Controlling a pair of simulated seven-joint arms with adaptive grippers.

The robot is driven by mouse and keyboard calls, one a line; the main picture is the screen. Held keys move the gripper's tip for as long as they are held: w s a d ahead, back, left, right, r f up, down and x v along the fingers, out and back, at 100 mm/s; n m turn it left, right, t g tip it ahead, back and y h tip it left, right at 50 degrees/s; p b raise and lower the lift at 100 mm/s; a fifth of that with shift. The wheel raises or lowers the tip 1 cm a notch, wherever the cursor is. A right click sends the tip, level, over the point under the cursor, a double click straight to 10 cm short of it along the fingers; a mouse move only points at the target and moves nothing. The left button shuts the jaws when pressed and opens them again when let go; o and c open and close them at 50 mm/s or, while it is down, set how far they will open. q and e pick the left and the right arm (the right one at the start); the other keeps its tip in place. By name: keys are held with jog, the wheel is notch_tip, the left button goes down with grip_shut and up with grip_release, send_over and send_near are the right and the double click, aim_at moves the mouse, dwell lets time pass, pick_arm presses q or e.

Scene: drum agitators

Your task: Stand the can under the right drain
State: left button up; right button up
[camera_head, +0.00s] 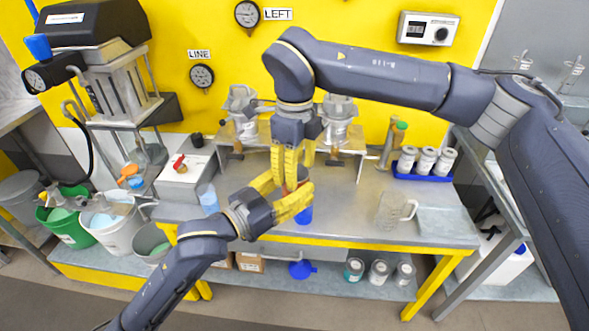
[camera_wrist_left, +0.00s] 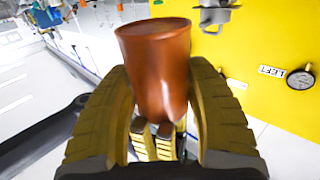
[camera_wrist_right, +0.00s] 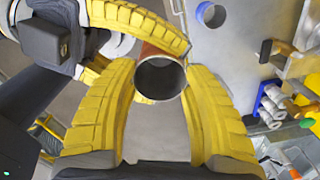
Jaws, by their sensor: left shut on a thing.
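The reddish-brown can (camera_wrist_left: 155,65) is between my left gripper's fingers in the left wrist view. My left gripper (camera_head: 292,196) is shut on it and holds it above the bench. My right gripper (camera_head: 291,165) points down from above with its fingers on either side of the can's open end. The right wrist view looks into that round mouth (camera_wrist_right: 160,78). Any contact there is hard to see. In the head view both grippers hide most of the can. The right agitator unit (camera_head: 340,112) stands at the back of the bench, partly behind my right arm; its drain outlet is unclear.
The left agitator unit (camera_head: 241,108) stands beside it. A blue cup (camera_head: 304,215) is below the grippers, and a pale blue cup (camera_head: 208,199) is left. A clear jug (camera_head: 394,210) and a blue tray of white containers (camera_head: 425,172) stand at right. The bench front between is partly clear.

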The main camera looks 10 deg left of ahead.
pick_arm(q)
jog(key=o, duration=1.2)
pick_arm(e)
jog(key=shift+s, duration=0.1)
